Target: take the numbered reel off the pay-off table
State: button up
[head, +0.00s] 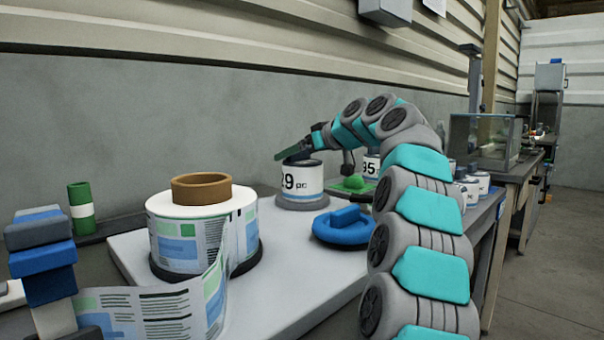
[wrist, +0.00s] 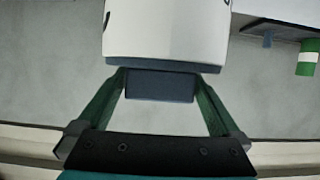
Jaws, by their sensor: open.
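The numbered reel (head: 301,182) is a white drum marked "29 pc" with a dark band near its top. It stands upright on a round grey base (head: 302,203), on the light bench top. A dark block-shaped knob (wrist: 160,86) sits on top of the reel. My gripper (head: 288,153) is at the top of this reel, reaching in from the right. In the wrist view my gripper (wrist: 160,76) is open, with its two green fingers either side of the knob. Gaps show beside the knob; whether the fingertips touch it I cannot tell. The reel's white side (wrist: 166,30) fills the upper middle there.
A large label roll (head: 203,230) with a brown core stands on a black disc at left, its web running forward. A blue round object (head: 352,226) lies just in front of the reel. Another drum marked "95" (head: 371,166) and a green item (head: 353,184) stand to the right.

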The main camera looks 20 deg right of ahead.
jog(key=c, duration=1.2)
jog(key=shift+c, duration=0.2)
